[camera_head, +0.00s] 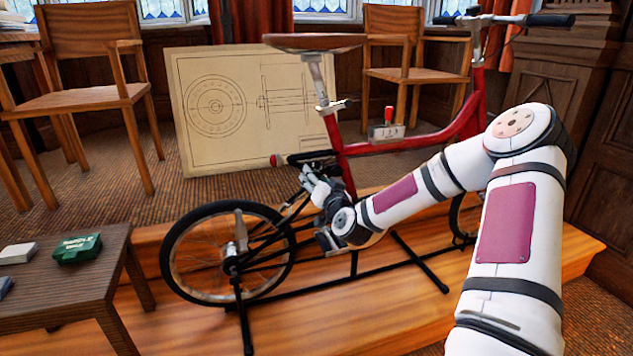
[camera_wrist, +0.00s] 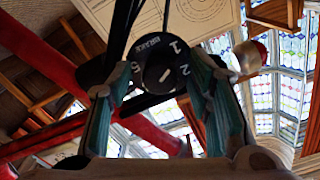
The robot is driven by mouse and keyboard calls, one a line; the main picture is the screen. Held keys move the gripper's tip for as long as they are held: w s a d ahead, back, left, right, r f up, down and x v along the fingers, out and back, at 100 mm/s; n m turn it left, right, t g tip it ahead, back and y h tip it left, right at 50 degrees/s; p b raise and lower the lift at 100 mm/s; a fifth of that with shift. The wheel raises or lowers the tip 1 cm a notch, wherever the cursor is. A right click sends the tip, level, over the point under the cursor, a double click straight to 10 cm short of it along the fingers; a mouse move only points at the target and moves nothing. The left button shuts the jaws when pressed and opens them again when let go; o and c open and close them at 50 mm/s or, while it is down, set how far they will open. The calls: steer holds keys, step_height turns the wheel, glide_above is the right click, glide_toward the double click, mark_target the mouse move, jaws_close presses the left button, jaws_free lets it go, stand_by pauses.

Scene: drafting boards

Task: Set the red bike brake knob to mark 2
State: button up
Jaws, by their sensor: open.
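The brake knob (camera_wrist: 165,66) shows in the wrist view as a round dark dial with white lettering "BRAKE" and the numerals 1, 2 and 5. A short white mark sits near its middle, close to the 2; its exact setting is hard to tell. My gripper (camera_wrist: 162,88) is open, with one finger on each side of the dial; whether they touch it I cannot tell. In the head view my gripper (camera_head: 312,178) is at the rear of the red bike (camera_head: 345,165), below the seat, and the knob cannot be clearly made out.
The bike stands on a black stand on a wooden platform (camera_head: 400,311). A red lever on a numbered plate (camera_head: 388,133) is on its frame. A drawing board (camera_head: 235,110) leans behind. A small table (camera_head: 70,290) with a green box (camera_head: 77,248) is at left.

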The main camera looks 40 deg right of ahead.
steer(key=shift+c, duration=0.5)
jaws_close()
steer(key=m+p, duration=0.3)
steer(key=m, duration=0.8)
steer(key=shift+a+m, duration=0.15)
steer(key=shift+m, duration=0.15)
stand_by(0.5)
